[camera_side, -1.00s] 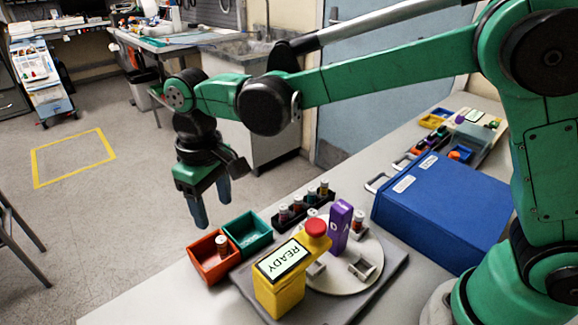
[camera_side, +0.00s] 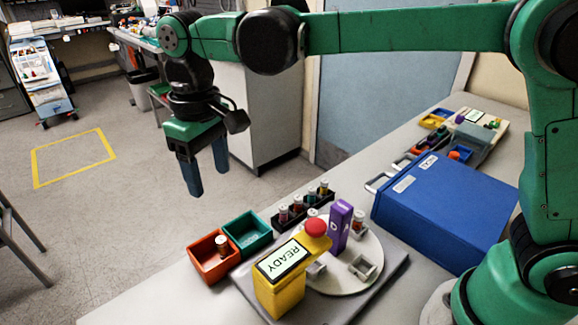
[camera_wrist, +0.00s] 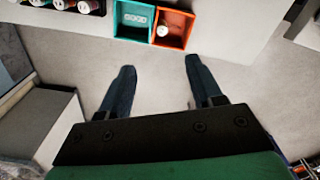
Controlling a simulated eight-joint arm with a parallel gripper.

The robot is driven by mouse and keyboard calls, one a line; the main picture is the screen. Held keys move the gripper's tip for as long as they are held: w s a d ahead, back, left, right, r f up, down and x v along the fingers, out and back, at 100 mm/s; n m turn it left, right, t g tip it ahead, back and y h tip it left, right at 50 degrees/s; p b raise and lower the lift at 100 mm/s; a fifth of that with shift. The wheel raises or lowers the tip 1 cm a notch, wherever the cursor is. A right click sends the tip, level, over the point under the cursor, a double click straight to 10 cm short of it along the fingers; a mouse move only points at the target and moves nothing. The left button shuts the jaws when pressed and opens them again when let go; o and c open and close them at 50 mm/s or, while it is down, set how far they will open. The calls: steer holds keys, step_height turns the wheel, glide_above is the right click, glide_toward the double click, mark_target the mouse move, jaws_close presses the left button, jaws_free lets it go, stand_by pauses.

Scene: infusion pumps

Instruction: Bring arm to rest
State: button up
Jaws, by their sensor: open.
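My gripper (camera_side: 207,178) hangs with its fingers pointing down, above and behind the bins at the table's far left edge. Its two fingers are apart with nothing between them; the wrist view also shows the open gripper (camera_wrist: 160,85) over bare floor. The yellow device (camera_side: 279,284) with a READY screen and a red button (camera_side: 316,227) stands on a grey base. Beside it are a round white plate (camera_side: 345,281) and a purple piece (camera_side: 340,225) standing on that plate.
An orange bin (camera_side: 212,271) holds one white-capped vial; a teal bin (camera_side: 247,240) adjoins it. A black rack (camera_side: 291,224) holds several vials. A blue case (camera_side: 445,210) stands to the right. A grey cabinet (camera_side: 262,115) stands behind my gripper.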

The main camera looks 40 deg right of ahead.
steer(key=s+d+f+m+t, duration=0.1)
steer(key=s+d+m+t, duration=0.1)
steer(key=d, duration=0.6)
steer(key=s+d+f+m+t, duration=0.1)
steer(key=s+d+m+t, duration=0.1)
steer(key=s+d+t, duration=0.2)
steer(key=s+d, duration=0.3)
steer(key=d, duration=0.2)
steer(key=shift+f+t, duration=0.3)
steer(key=shift+t, duration=0.1)
steer(key=shift+s, duration=0.1)
